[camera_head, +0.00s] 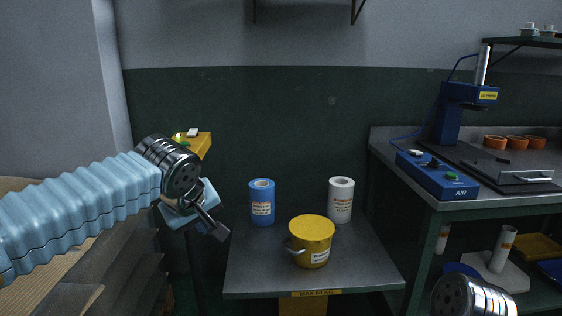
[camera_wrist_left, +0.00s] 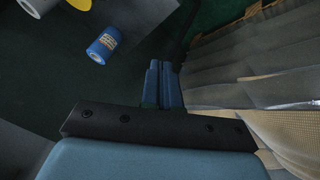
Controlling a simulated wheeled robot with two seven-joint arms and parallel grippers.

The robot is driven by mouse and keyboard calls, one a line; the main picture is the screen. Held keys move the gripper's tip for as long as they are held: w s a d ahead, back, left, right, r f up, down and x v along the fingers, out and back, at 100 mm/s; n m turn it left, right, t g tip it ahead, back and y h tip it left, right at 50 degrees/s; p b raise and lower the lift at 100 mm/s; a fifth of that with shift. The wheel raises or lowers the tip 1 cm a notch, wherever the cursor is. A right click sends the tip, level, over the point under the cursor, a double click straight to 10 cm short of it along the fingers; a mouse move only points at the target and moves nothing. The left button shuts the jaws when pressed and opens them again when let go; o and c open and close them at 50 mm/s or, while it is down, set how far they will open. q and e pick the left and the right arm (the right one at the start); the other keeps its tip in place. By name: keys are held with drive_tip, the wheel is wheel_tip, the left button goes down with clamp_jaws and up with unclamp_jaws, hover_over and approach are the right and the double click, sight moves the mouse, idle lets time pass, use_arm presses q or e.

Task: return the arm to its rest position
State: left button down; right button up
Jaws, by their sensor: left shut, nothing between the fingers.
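My left arm (camera_head: 80,205) comes in from the left in a pale blue ribbed sleeve. Its left gripper (camera_head: 217,231) hangs in the air left of the small table, pointing down and to the right. In the left wrist view the two blue fingers (camera_wrist_left: 162,86) lie close together, shut with nothing seen between them. Part of my right arm (camera_head: 472,298), a dark and silver joint, shows at the bottom right; its gripper is out of view.
A small table (camera_head: 250,270) holds a blue roll (camera_head: 262,203), a white roll (camera_head: 341,201) and a yellow bucket (camera_head: 311,242). A workbench (camera_head: 470,205) with a blue press (camera_head: 450,120) stands right. A yellow post (camera_head: 195,143) is behind my left wrist. Slatted grey material (camera_head: 110,265) lies below my arm.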

use_arm(q)
drive_tip(key=s+d+f+m+g+h, duration=0.1)
drive_tip(key=d+f+m+g+h, duration=0.15)
drive_tip(key=f, duration=1.45)
drive_tip(key=s+d+f+m+g+h, duration=0.15)
drive_tip(key=d+f, duration=0.25)
drive_tip(key=f, duration=1.2)
drive_tip(key=s+a+f+m+g, duration=0.1)
drive_tip(key=s+f+g, duration=0.1)
drive_tip(key=s+f, duration=1.7)
drive_tip(key=shift+s+a+f+m, duration=0.2)
drive_tip(key=shift+a+f+m, duration=0.1)
drive_tip(key=shift+f, duration=0.45)
